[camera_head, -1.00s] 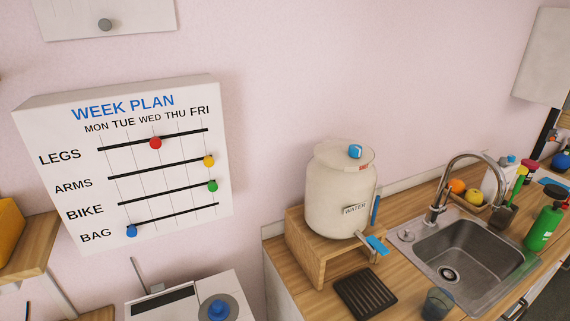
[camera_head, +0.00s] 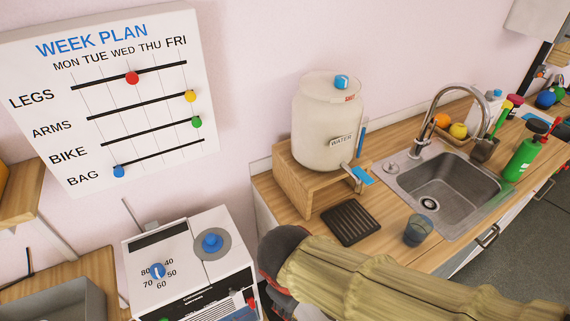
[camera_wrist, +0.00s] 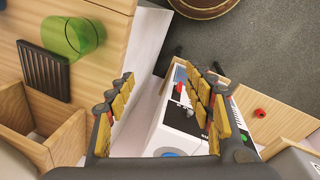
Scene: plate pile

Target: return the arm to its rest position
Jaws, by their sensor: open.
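My arm (camera_head: 400,275), in a khaki sleeve with a dark rounded joint, enters the head view from the lower right. It passes in front of the counter's lower edge. My gripper (camera_wrist: 160,76) shows in the wrist view with its yellow-padded fingers spread apart and nothing between them. It points down past the counter edge toward the white machine with a blue knob (camera_wrist: 168,154) and the grey floor. I cannot make out the gripper in the head view.
The counter (camera_head: 300,225) holds a water dispenser (camera_head: 328,125) on a wooden stand, a black drip tray (camera_head: 351,222), a glass (camera_head: 418,230) and a sink (camera_head: 450,190). The white machine (camera_head: 190,262) stands left of my arm. A week-plan board (camera_head: 110,150) hangs behind.

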